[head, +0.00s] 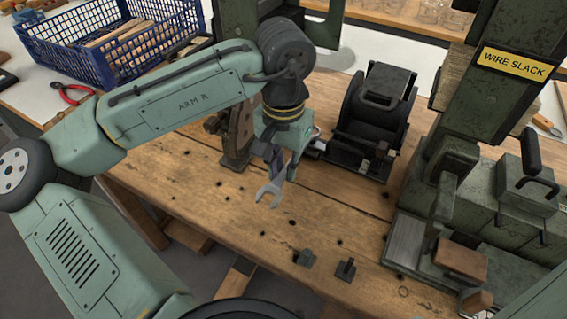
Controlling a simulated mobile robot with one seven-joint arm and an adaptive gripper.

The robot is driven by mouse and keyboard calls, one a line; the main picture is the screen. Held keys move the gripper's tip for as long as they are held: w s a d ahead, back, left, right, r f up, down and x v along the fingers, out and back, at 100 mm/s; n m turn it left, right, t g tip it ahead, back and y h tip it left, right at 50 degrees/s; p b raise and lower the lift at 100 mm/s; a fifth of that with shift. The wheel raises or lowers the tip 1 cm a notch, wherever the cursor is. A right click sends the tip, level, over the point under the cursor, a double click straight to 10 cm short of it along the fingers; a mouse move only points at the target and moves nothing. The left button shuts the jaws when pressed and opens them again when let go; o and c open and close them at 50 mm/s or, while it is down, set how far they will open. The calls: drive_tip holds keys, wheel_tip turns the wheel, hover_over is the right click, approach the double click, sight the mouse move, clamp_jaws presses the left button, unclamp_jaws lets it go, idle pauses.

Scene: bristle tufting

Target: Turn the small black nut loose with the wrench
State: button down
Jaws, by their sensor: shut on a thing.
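My gripper (278,155) hangs from the arm over the middle of the wooden bench. It is shut on a grey open-ended wrench (268,192), whose forked jaw points down and toward the front, apparently above the bench top. I cannot make out the small black nut for certain. The wrench jaw is not visibly around anything. The black drum-shaped machine (378,115) stands right of my gripper, with small fittings low on its front that are too small to tell apart.
A green machine labelled WIRE SLACK (515,63) stands right. A blue crate (110,40) and red pliers (72,95) lie back left. The bench middle (220,205) is clear.

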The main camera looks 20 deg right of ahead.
drive_tip(key=shift+f, duration=1.1)
idle(2.3)
